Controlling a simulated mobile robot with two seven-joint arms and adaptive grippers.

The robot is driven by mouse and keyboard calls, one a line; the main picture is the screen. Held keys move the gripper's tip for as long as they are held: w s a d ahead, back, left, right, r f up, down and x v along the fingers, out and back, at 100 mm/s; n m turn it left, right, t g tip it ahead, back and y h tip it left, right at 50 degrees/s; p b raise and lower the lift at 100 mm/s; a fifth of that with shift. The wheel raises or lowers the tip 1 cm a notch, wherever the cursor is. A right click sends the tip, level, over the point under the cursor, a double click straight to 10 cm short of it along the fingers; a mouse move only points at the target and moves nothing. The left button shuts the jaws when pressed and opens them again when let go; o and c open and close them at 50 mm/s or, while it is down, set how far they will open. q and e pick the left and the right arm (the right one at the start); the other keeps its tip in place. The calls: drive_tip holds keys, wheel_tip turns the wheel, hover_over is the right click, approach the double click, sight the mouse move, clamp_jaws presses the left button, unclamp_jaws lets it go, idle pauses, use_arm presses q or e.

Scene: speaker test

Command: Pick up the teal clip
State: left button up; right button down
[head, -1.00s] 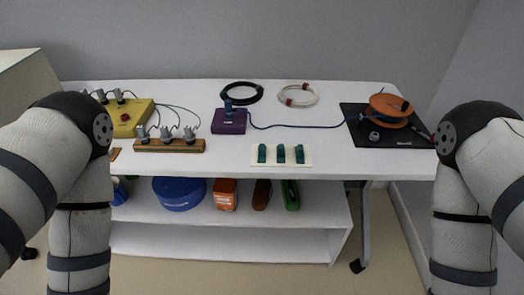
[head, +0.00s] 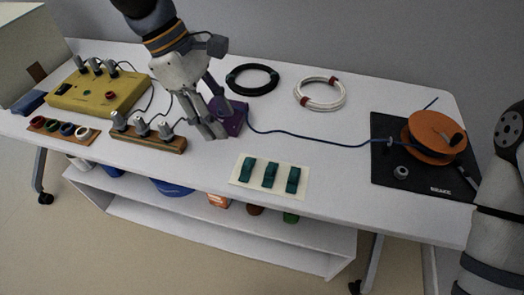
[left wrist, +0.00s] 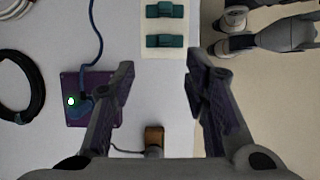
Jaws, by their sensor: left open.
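Three teal clips stand in a row on a cream card (head: 236,180) near the front edge of the table: the left clip (head: 247,171), the middle clip (head: 269,175) and the right clip (head: 292,180). Two teal clips also show at the top of the left wrist view (left wrist: 164,41) (left wrist: 164,10), beyond my fingertips. My left gripper (head: 213,122) is open and empty above the table, left of the card and by the purple box (head: 232,122). Its spread fingers also show in the left wrist view (left wrist: 158,80).
A wooden block with grey knobs (head: 147,141) and a yellow box (head: 95,95) stand left. A blue cable (head: 310,138) runs from the purple box to an orange reel (head: 436,137) on a black mat (head: 390,165). Black (head: 252,79) and white (head: 320,94) coils lie behind.

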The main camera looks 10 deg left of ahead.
sight(246, 161)
use_arm(q)
drive_tip(key=x, duration=0.3)
drive_tip(key=s+x, duration=0.1)
drive_tip(key=x, duration=0.1)
drive_tip(key=shift+s+a+f+b, duration=0.15)
drive_tip(key=shift+f+b, duration=0.15)
drive_tip(key=shift+f, duration=0.15)
drive_tip(key=x, duration=0.2)
drive_tip(key=d+x, duration=0.1)
drive_tip(key=x, duration=0.2)
drive_tip(key=shift+w+d+f+b, duration=0.1)
drive_tip(key=shift+w+b, duration=0.1)
drive_tip(key=shift+b, duration=0.2)
use_arm(e)
drive_tip(key=s+f, duration=0.1)
drive_tip(key=s, duration=0.1)
drive_tip(key=shift+s+a+f+g, duration=0.15)
drive_tip(key=shift+s+f+g, duration=0.15)
drive_tip(key=shift+f+g, duration=0.1)
use_arm(q)
drive_tip(key=c, duration=0.8)
